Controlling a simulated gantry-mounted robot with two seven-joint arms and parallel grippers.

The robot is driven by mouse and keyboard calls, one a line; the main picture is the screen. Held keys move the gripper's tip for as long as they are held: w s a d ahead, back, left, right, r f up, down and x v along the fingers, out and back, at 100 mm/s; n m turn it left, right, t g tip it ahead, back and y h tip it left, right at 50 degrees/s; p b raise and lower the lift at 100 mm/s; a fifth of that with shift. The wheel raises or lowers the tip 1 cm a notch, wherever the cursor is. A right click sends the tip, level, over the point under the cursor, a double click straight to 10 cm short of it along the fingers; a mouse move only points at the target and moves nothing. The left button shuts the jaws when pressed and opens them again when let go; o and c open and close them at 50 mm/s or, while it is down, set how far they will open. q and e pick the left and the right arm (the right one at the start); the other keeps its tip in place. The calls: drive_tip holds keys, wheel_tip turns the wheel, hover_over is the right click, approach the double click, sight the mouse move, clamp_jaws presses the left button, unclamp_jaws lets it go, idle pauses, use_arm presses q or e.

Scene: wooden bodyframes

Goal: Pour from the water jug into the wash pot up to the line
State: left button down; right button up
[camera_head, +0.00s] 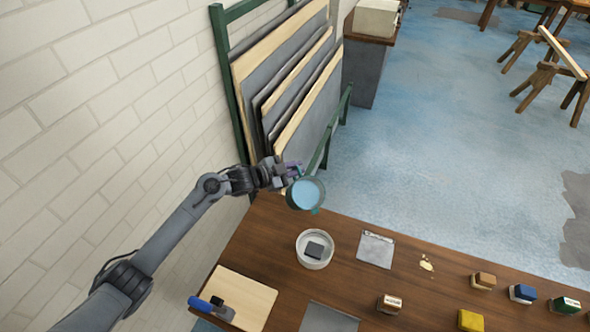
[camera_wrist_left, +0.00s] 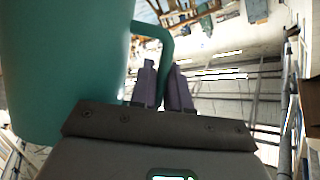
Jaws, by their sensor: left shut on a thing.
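The teal water jug (camera_head: 305,193) is held up by my left gripper (camera_head: 292,170) near the table's far left end. Light blue water shows inside it. In the left wrist view the jug (camera_wrist_left: 62,60) fills the left side, and its handle passes at the fingers of my left gripper (camera_wrist_left: 163,88), which are shut on it. The white round wash pot (camera_head: 301,250) stands on the table below the jug and nearer to me, apart from it. A dark grey block shows inside the pot. The line is too small to make out. My right gripper is not in view.
A grey cloth (camera_head: 375,249) lies right of the pot. A pale board (camera_head: 252,299) with a blue-handled tool lies at the front left. Several coloured blocks, one yellow (camera_head: 471,320), stand on the right. A green rack (camera_head: 240,100) with panels stands behind, against the brick wall.

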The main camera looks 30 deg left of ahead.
sight(298, 167)
use_arm(q)
drive_tip(key=shift+d+r, duration=0.1)
drive_tip(key=shift+r, duration=0.25)
drive_tip(key=shift+s+d+r+m+b, duration=0.15)
drive_tip(key=shift+r+m+b, duration=0.3)
drive_tip(key=shift+m, duration=0.15)
idle(0.4)
drive_tip(key=shift+s+d+r+t, duration=0.1)
drive_tip(key=shift+d+r+t, duration=0.05)
drive_tip(key=shift+r+t, duration=0.25)
drive_tip(key=shift+s+d+r+m+y+b, duration=0.2)
drive_tip(key=shift+r+m+y+b, duration=0.1)
drive_tip(key=shift+m+b, duration=0.3)
idle(0.4)
drive_tip(key=shift+s+d+r+m, duration=0.15)
drive_tip(key=shift+d+r+m, duration=0.05)
drive_tip(key=shift+r+m, duration=0.1)
idle(0.5)
drive_tip(key=shift+s+d+r+m+t+b, duration=0.15)
drive_tip(key=shift+d+r+m+t+b, duration=0.15)
drive_tip(key=shift+t+b, duration=0.1)
idle(0.4)
drive_tip(key=shift+s+d+r+m+y, duration=0.2)
drive_tip(key=shift+m+y, duration=0.1)
idle(0.4)
drive_tip(key=shift+s+d+r+m+b, duration=0.25)
drive_tip(key=shift+d+m+b, duration=0.05)
drive_tip(key=shift+b, duration=0.3)
